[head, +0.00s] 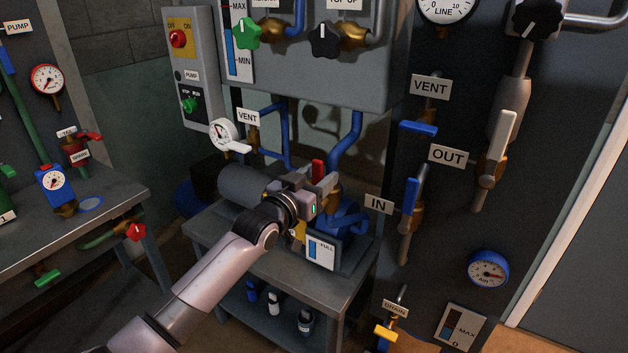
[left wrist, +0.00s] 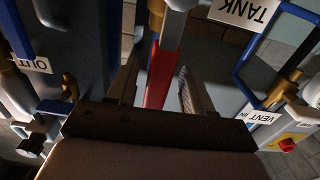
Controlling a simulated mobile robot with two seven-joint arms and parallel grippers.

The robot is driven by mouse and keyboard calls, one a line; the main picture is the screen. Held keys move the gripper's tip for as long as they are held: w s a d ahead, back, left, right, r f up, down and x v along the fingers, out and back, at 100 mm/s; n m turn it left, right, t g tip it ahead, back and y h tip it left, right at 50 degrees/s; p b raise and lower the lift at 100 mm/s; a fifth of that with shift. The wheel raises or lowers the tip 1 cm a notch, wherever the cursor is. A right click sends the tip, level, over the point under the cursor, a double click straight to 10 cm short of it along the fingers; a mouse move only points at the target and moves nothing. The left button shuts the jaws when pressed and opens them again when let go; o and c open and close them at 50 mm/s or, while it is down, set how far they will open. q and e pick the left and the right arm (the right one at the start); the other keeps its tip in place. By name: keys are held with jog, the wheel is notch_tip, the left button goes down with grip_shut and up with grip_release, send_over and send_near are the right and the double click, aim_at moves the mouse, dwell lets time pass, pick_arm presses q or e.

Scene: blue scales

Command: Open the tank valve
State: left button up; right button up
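The red valve handle (head: 318,171) stands up beside the pump on the small table. In the left wrist view the red handle (left wrist: 161,78) shows between the two fingers of my left gripper (left wrist: 157,82). The fingers are apart, with a gap visible beside the handle, so the gripper looks open around it. In the head view my left gripper (head: 325,187) is at the handle and hides its lower part. A TANK label (left wrist: 243,11) shows upside down in the left wrist view. My right gripper is not in view.
A white-handled vent valve (head: 230,146) is left of the gripper. A panel on the right carries a blue-handled IN valve (head: 411,196), a white-handled OUT valve (head: 505,135) and a blue VENT handle (head: 418,128).

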pick_arm(q)
jog(key=shift+s+a, duration=0.1)
jog(key=v, duration=0.7)
jog(key=shift+f, duration=0.1)
dwell(0.4)
jog(key=s+a+f+n+g+y, duration=0.1)
jog(key=s+a+f+y, duration=0.1)
jog(key=s+a+f, duration=0.3)
jog(key=s+a+f+n+g+y, duration=0.1)
jog(key=s+a+f, duration=0.4)
jog(key=s+f, duration=0.8)
jog(key=s+a+f+n+g+y, duration=0.1)
jog(key=s+a+f+g+y, duration=0.2)
jog(key=s+f, duration=0.7)
jog(key=s+a, duration=0.2)
jog(key=s, duration=0.1)
jog(key=shift+s+a+n+y, duration=0.25)
jog(key=shift+s+n+y, duration=0.05)
jog(key=shift+s+y, duration=0.1)
